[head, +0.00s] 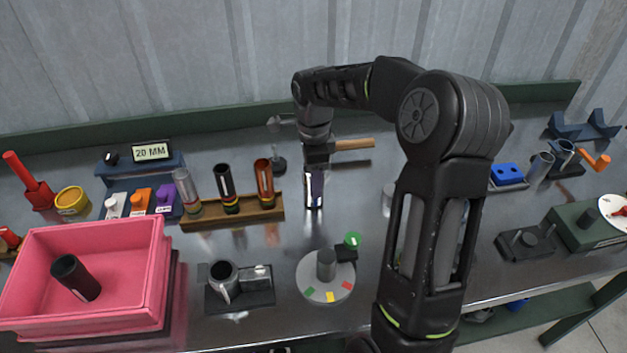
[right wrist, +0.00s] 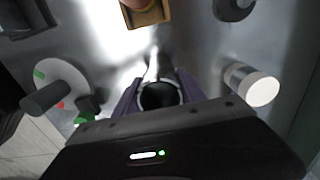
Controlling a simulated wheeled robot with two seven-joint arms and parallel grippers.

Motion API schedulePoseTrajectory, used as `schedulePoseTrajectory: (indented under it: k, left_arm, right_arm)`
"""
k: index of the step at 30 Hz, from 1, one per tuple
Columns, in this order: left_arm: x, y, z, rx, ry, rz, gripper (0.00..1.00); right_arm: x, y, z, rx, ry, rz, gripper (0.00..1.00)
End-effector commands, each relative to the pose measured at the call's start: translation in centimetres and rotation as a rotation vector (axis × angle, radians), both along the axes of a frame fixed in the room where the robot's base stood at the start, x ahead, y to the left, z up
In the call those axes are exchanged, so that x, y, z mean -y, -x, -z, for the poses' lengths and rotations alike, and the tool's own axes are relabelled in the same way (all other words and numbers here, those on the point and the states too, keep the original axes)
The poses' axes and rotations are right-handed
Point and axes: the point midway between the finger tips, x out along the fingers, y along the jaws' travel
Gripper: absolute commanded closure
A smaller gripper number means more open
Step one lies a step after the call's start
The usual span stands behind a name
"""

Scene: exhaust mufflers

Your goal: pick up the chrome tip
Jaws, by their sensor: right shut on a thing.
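My right gripper (head: 314,188) reaches down over the middle of the bench, to the right of the wooden rack. It is shut on a shiny round tube, the chrome tip (right wrist: 158,96), which stands upright between the fingers. The right wrist view shows its bright rim and dark opening between the two fingertips (right wrist: 158,100). In the head view the fingers cover most of it, and I cannot tell if its base touches the bench. My left gripper is in neither view.
The wooden rack (head: 235,215) holds a silvery, a black and a copper tube. A pink bin (head: 140,285) with a black tube stands left. A round plate with colored marks (head: 318,290) lies in front. A white-topped cylinder (right wrist: 255,86) stands to the right.

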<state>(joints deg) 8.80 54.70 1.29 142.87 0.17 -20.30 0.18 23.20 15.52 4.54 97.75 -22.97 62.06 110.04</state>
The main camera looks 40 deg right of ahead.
Motion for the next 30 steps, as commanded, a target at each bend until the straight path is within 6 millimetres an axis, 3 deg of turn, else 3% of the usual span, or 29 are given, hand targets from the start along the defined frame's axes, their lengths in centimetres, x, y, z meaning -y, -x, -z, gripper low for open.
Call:
schedulePoseTrajectory:
  k: [15,30]
  left_arm:
    - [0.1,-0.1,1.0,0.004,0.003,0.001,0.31]
    - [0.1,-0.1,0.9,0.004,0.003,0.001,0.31]
  right_arm:
    - [0.0,-0.1,-8.6,0.003,0.001,-0.001,0.88]
    - [0.0,0.0,-9.2,0.001,0.000,-0.001,0.88]
